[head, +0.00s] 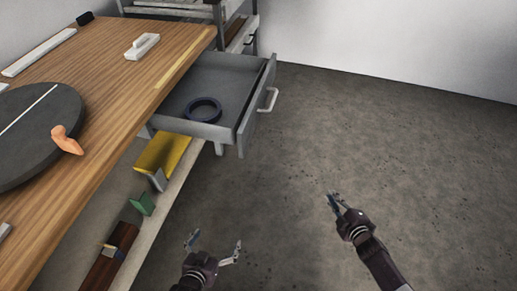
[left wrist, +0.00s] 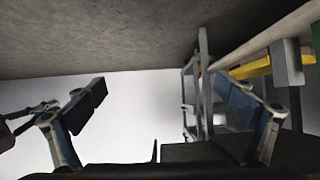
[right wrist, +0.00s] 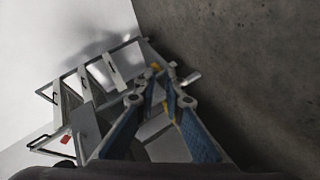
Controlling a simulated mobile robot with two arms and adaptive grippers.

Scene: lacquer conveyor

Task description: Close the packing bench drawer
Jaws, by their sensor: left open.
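The packing bench drawer (head: 240,128) is grey and stands pulled out from under the right edge of the wooden bench top (head: 110,100). Its front panel carries a pale bar handle (head: 268,99). A dark ring (head: 203,109) lies inside it. My left gripper (head: 214,243) is open and empty, low in front of the drawer and apart from it. Its spread fingers also show in the left wrist view (left wrist: 165,100). My right gripper (head: 332,201) is over the floor, right of and nearer than the drawer, touching nothing. Its fingertips are close together in the right wrist view (right wrist: 163,70); whether they meet is unclear.
A lower shelf (head: 178,190) under the bench holds a yellow item (head: 162,151), a green block (head: 142,204) and a dark brown item (head: 110,258). A dark round disc (head: 35,125) lies on the bench. A grey rack (head: 235,20) stands behind the drawer. The floor right of the drawer is clear.

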